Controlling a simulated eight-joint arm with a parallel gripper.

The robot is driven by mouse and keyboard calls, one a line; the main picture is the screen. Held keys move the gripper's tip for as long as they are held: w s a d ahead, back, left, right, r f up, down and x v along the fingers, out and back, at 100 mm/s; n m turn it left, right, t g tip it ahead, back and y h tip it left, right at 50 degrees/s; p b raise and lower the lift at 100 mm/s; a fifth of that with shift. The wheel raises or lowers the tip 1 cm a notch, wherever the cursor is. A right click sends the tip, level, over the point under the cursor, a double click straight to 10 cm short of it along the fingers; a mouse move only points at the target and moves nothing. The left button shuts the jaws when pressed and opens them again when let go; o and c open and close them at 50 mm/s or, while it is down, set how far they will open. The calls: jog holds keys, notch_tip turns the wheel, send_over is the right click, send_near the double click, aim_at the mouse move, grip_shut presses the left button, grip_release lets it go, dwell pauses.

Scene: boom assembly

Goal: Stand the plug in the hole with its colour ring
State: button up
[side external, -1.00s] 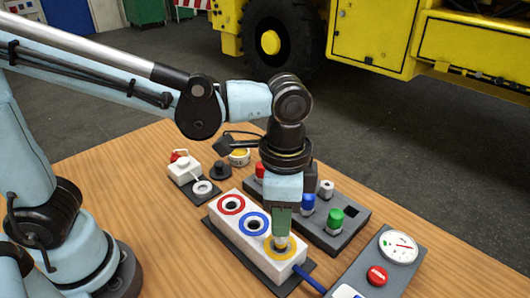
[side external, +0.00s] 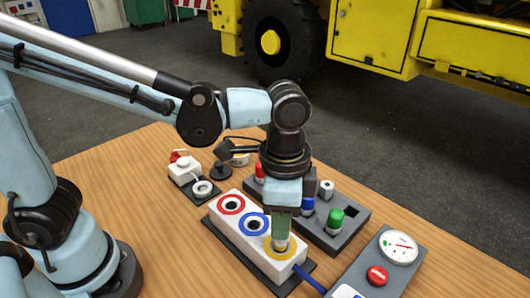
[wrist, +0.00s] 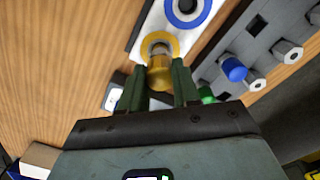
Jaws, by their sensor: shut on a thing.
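The white block (side external: 221,220) has a red ring (side external: 231,204), a blue ring (side external: 252,223) and a yellow ring (side external: 268,253) around its holes. My gripper (side external: 281,239) is over the yellow-ringed end, pointing down. In the wrist view its green fingers are shut on a yellow plug (wrist: 160,76). The plug's narrower metal end (wrist: 158,50) is at the yellow ring (wrist: 171,42), about in line with it. How deep the tip sits in the hole is hidden. The blue ring (wrist: 188,20) shows beside it, its hole empty.
Behind the block is a grey rack (side external: 322,237) with a red, a blue (side external: 307,206) and a green (side external: 336,218) piece. A gauge panel (side external: 350,275) with a red button stands at right. Bare table lies at front left.

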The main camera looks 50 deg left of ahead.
jog(key=shift+f, duration=0.95)
jog(key=o, duration=1.1)
jog(key=shift+r, duration=0.1)
jog(key=shift+r, duration=3.4)
jog(key=w+a+f+n+t, duration=0.1)
jog(key=a+n+t, duration=0.6)
jog(key=a, duration=1.2)
jog(key=f+n, duration=0.1)
jog(key=n, duration=0.2)
jog(key=shift+f, duration=0.25)
